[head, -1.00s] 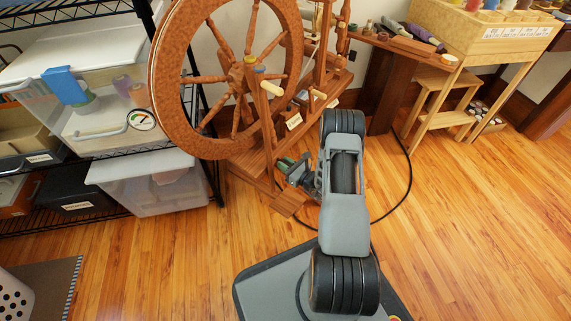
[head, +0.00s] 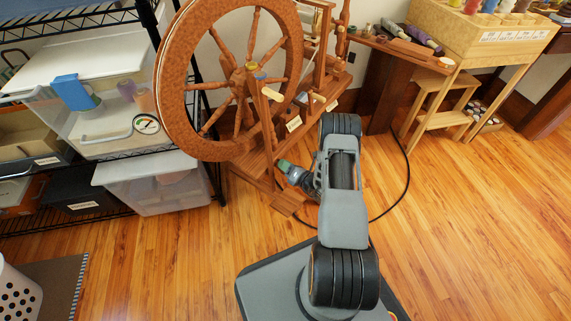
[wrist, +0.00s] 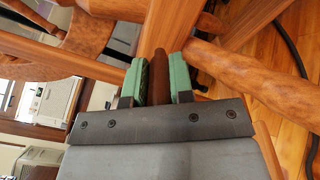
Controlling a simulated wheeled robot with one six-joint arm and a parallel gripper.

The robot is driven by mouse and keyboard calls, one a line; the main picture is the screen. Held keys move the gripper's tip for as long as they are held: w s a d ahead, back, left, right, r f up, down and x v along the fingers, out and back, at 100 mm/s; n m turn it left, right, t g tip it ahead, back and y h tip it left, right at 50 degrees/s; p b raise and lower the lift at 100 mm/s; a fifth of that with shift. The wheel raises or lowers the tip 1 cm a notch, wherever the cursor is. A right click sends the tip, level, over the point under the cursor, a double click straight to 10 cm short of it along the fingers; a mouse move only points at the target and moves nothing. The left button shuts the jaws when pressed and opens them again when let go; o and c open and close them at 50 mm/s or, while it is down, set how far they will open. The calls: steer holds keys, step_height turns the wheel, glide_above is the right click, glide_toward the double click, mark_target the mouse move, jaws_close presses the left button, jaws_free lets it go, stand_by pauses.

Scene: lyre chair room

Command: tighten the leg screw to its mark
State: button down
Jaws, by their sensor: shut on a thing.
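The spinning wheel (head: 172,85) stands upright at the centre back in the head view, with a large turned-spoke wheel on a wooden frame. My gripper (head: 284,165) is low beside its base, near the front legs. In the wrist view my gripper (wrist: 160,78) has its two green pads closed on either side of a dark brown wooden piece, the leg screw (wrist: 161,68). The pads touch it on both sides. A pale wooden post (wrist: 172,25) rises just beyond it. I cannot make out the mark in either view.
Wire shelving with a clear plastic bin (head: 150,185) stands at left. A black cable (head: 402,190) curves over the floor right of my arm. A small wooden step stool (head: 440,115) is at right. The wooden floor (head: 480,235) is clear at front right.

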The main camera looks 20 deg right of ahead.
steer(key=m+p, duration=0.1)
steer(key=m, duration=0.4)
steer(key=shift+m, duration=0.3)
steer(key=m+p, duration=0.1)
steer(key=m, duration=0.3)
steer(key=shift+m, duration=0.7)
steer(key=c, duration=1)
jaws_free()
steer(key=p+v, duration=0.3)
steer(key=v, duration=1.1)
steer(key=shift+p, duration=0.3)
